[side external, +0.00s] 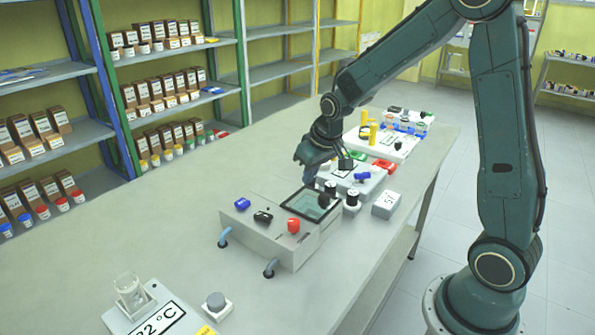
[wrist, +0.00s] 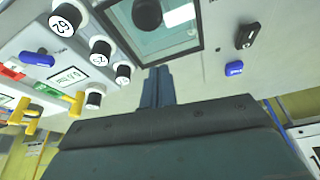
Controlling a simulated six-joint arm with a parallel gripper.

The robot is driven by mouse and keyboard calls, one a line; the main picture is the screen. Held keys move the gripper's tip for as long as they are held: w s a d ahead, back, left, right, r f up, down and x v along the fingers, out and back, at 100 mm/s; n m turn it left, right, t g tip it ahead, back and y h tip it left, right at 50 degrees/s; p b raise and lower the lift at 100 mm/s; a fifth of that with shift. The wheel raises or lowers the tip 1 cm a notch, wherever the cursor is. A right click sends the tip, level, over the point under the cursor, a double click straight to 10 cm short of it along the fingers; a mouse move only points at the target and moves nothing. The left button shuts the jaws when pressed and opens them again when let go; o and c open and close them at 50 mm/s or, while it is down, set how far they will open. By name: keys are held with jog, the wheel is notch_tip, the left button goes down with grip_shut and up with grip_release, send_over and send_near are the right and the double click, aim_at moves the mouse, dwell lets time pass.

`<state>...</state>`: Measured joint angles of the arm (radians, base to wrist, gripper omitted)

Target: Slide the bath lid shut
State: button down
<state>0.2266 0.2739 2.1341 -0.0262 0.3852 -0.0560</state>
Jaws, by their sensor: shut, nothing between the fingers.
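The bath is a grey box (side external: 262,240) with a dark-framed square opening (side external: 290,207) at its far right. It also shows in the wrist view as a dark frame (wrist: 197,48) around a greenish glassy area. A dark round knob (wrist: 147,13) shows inside that frame, and a dark knob (side external: 323,200) shows there in the side view. I cannot tell how far the lid covers the opening. My gripper (side external: 309,179) is shut and empty, just behind the frame. In the wrist view its fingers (wrist: 157,75) end close to the frame's edge, apparently apart from the knob.
The table left of the bath is clear.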

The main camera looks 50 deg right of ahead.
aim_at(317, 203)
jog(key=v, duration=0.8)
jog(key=shift+a+r, duration=0.1)
jog(key=s+a+r+n, duration=0.1)
jog(key=s+a+r, duration=0.2)
jog(key=s, duration=0.7)
jog(key=s+a+r+t, duration=0.1)
jog(key=s+a+r, duration=0.2)
jog(key=s, duration=0.8)
jog(key=shift+a+n+t+y, duration=0.3)
jog(key=shift+a+n, duration=0.1)
jog(key=shift+a, duration=0.8)
jog(key=shift+s+r, duration=0.1)
jog(key=shift+r, duration=0.05)
